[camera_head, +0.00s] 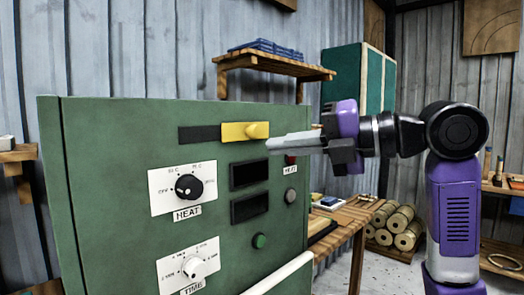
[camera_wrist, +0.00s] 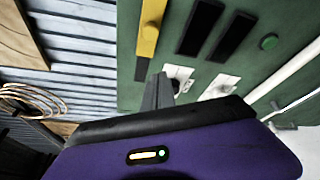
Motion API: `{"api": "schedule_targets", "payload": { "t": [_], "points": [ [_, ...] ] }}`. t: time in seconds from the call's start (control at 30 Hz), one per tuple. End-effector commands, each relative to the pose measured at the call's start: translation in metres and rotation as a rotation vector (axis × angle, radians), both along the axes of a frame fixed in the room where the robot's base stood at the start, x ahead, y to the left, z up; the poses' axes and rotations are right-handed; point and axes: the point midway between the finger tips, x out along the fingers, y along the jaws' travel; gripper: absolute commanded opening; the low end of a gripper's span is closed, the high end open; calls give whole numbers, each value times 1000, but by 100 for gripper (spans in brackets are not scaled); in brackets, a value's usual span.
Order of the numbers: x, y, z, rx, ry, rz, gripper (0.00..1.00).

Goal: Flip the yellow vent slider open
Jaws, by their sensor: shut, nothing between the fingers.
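The yellow vent slider (camera_head: 238,133) sits high on the front of the green machine (camera_head: 110,200). It covers the right part of a dark horizontal track (camera_head: 198,134), whose left part is bare. In the wrist view the yellow slider (camera_wrist: 150,32) is at the top, beyond the shut fingers (camera_wrist: 157,93).
Below the slider are a HEAT dial (camera_head: 188,187), a TIME dial (camera_head: 194,267), two dark displays (camera_head: 249,173) and a green button (camera_head: 259,241). A pale bar (camera_head: 282,273) juts out lower down. A wooden bench (camera_head: 350,213) stands behind right.

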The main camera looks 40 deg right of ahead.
Motion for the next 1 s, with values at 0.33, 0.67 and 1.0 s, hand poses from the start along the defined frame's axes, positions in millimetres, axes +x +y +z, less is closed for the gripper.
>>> {"api": "schedule_targets", "payload": {
  "t": [0.33,0.67,1.0],
  "points": [
    [-23,-9,4,-1,0,2,0],
    [-23,-10,4,-1,0,2,0],
    [-23,-9,6,48,11,-4,0]
  ]
}}
